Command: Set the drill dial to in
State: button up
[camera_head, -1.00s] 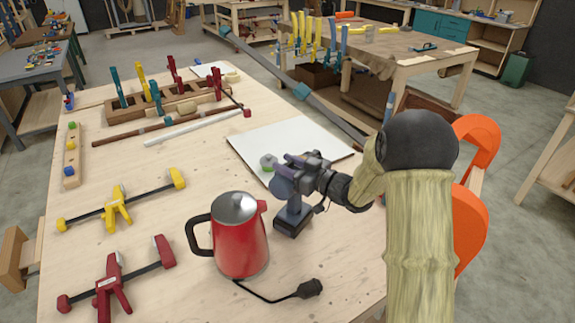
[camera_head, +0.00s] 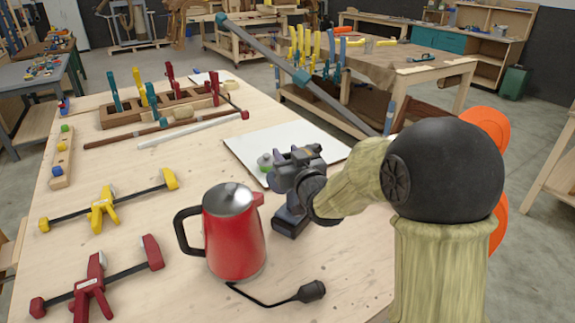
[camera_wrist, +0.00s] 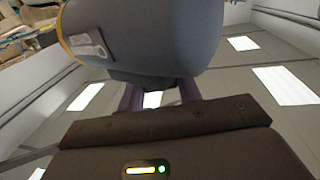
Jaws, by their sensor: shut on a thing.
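The drill (camera_head: 291,218) stands on its dark battery base on the workbench, to the right of the red kettle. Its upper part is mostly hidden behind my gripper (camera_head: 280,165), which is shut on the drill's dial end. In the wrist view the grey rounded drill body (camera_wrist: 145,35) fills the top, with a pale label on its left side. My gripper's purple fingers (camera_wrist: 160,97) reach up to its underside. The dial itself and its setting cannot be made out.
The red kettle (camera_head: 234,235) stands close left of the drill, its black plug and cord (camera_head: 308,292) in front. A white board (camera_head: 312,150) lies behind, with a small green-topped object (camera_head: 265,161). Yellow (camera_head: 104,207) and red (camera_head: 92,286) clamps lie at left.

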jog(key=shift+w+m+t+h+b, duration=0.1)
jog(key=shift+m+t+h+b, duration=0.2)
jog(key=shift+m+h+b, duration=0.35)
jog(key=shift+a, duration=0.1)
jog(key=o, duration=1)
jog(key=b+v, duration=0.5)
jog(key=v, duration=1.2)
jog(key=shift+s, duration=0.3)
